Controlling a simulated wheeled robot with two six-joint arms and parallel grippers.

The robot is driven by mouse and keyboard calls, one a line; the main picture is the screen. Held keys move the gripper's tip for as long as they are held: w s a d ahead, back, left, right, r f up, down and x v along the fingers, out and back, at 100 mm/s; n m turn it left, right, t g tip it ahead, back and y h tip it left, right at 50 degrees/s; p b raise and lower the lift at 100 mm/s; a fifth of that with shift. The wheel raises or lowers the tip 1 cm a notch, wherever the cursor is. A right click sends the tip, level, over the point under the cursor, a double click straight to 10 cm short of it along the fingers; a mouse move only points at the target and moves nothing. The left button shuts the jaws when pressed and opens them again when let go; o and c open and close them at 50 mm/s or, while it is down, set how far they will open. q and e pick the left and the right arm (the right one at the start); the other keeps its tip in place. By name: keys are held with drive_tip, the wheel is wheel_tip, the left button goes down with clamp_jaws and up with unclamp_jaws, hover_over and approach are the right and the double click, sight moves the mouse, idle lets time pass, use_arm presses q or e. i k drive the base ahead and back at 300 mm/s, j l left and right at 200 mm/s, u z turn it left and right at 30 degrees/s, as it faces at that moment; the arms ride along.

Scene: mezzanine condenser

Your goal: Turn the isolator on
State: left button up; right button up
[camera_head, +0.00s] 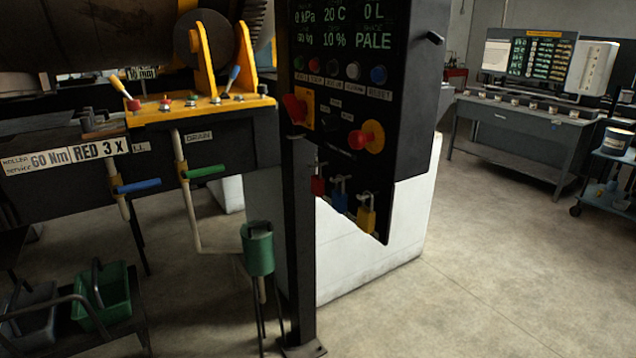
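A black control panel (405,90) on a dark post fills the upper middle. A red handle on a yellow plate (309,107), which looks like the isolator, sits at its left edge. The red handle (294,109) is tilted, its upper end toward the left. Its label and switch position cannot be read. Below right of it is a red mushroom button (357,139) on a yellow round base. Neither of my grippers shows in this view.
Left are valves with blue (138,186) and green (204,171) handles, and a green can (258,250). A green basket (103,297) sits lower left.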

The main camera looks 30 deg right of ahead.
sight(297, 109)
drive_tip(key=i+l, duration=0.15)
drive_tip(key=i, duration=0.3)
drive_tip(key=i+l, duration=0.1)
drive_tip(key=i, duration=0.35)
